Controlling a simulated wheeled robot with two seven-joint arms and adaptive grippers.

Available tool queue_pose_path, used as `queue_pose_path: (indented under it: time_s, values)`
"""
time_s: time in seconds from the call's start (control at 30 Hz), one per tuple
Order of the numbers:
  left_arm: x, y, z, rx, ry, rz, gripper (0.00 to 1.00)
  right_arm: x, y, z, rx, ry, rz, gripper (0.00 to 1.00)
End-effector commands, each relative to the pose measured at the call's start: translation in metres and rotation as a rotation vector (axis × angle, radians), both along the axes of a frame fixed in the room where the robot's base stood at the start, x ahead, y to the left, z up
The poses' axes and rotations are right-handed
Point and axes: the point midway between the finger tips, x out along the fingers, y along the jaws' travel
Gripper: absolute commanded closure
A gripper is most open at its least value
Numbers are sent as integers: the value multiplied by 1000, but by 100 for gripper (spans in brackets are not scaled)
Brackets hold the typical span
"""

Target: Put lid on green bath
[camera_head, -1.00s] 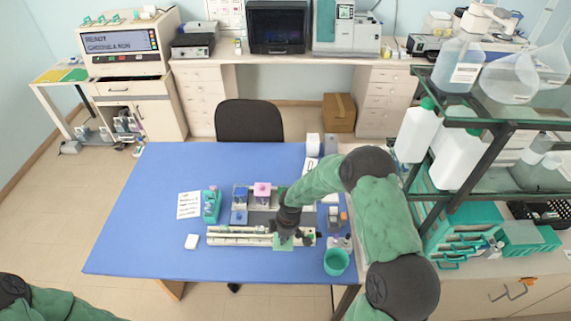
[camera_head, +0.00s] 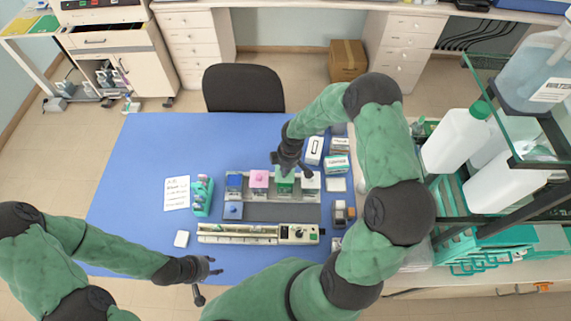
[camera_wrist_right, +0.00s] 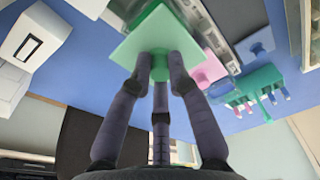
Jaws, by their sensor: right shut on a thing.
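My right gripper (camera_head: 288,165) is above the green bath (camera_head: 284,185), third in the row of baths. In the right wrist view it is shut on the knob of a square, pale green lid (camera_wrist_right: 128,46). A darker green part shows just behind the lid in that view. I cannot tell whether the lid touches the bath. The blue bath (camera_head: 234,181) and pink bath (camera_head: 259,180) stand to its left, a whitish bath (camera_head: 309,183) to its right. My left gripper (camera_head: 208,271) is open and empty near the table's front edge.
A cream long device (camera_head: 250,234) lies in front of the baths. A blue lid (camera_head: 233,210) lies on the grey tray. A teal rack (camera_head: 203,195) and paper note (camera_head: 177,193) are at left, boxes (camera_head: 338,166) at right. The table's left part is clear.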

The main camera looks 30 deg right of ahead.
Motion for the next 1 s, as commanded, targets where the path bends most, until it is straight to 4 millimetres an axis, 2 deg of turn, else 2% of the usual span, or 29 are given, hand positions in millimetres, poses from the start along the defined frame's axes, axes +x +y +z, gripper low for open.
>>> queue_pose_path:
  time_s: [0.6,1.0]
  values:
    - [0,0,-27,0,0,0,60,0,0,-35,0,0,-1,100]
    - [0,0,-30,0,0,0,60,0,0,-38,0,0,0,100]
